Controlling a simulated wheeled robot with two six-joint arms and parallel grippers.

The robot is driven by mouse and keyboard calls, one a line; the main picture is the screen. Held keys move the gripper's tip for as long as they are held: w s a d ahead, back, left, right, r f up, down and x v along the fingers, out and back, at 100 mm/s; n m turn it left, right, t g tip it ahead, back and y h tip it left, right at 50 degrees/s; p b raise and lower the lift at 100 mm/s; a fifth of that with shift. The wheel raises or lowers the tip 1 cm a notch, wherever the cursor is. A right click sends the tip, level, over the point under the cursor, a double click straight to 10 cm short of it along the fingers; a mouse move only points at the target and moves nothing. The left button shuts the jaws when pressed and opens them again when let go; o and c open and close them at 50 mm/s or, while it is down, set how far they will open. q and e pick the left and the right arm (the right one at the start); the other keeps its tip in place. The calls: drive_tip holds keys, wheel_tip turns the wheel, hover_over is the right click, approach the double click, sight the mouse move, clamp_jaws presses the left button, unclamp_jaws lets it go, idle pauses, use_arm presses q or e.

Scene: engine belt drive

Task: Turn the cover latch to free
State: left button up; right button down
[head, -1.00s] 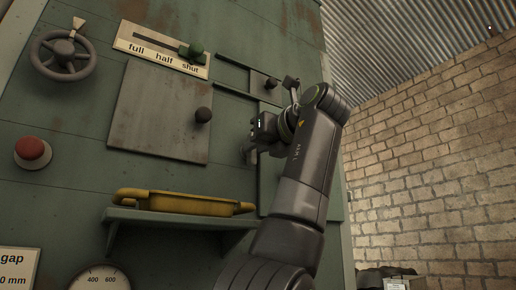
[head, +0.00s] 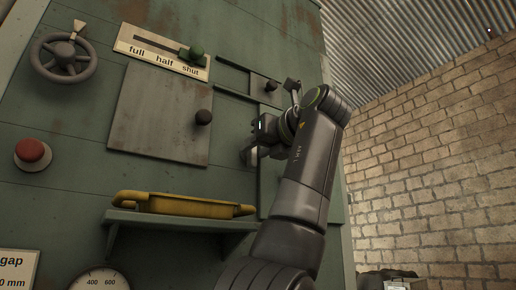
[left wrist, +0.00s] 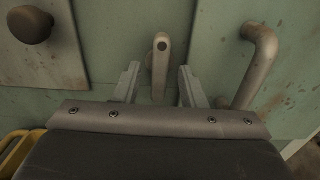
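The cover latch (left wrist: 160,62) shows in the left wrist view as a pale metal lever with a dark pivot spot, hanging about upright. My left gripper (left wrist: 158,82) is open, with one finger on each side of the lever and a visible gap on both sides. In the head view my left gripper (head: 247,156) is close to the panel, right of the grey cover plate (head: 150,115); the latch is hard to make out there behind it. The cover's dark knob (head: 203,117) also shows in the left wrist view (left wrist: 30,25). My right gripper is not in view.
A bent metal handle (left wrist: 262,60) stands close to the right finger in the left wrist view. A shelf (head: 180,219) with a yellow tool (head: 180,204) is below the cover. A handwheel (head: 63,58), red button (head: 33,154) and green-knobbed slider (head: 195,54) are to the left.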

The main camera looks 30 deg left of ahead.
use_arm(q)
drive_tip(key=shift+s+d, duration=0.15)
drive_tip(key=shift+d, duration=0.3)
drive_tip(key=b+v, duration=0.1)
drive_tip(key=v, duration=1.5)
drive_tip(key=shift+s+d, duration=0.1)
drive_tip(key=shift+d, duration=0.05)
drive_tip(key=shift+c, duration=0.4)
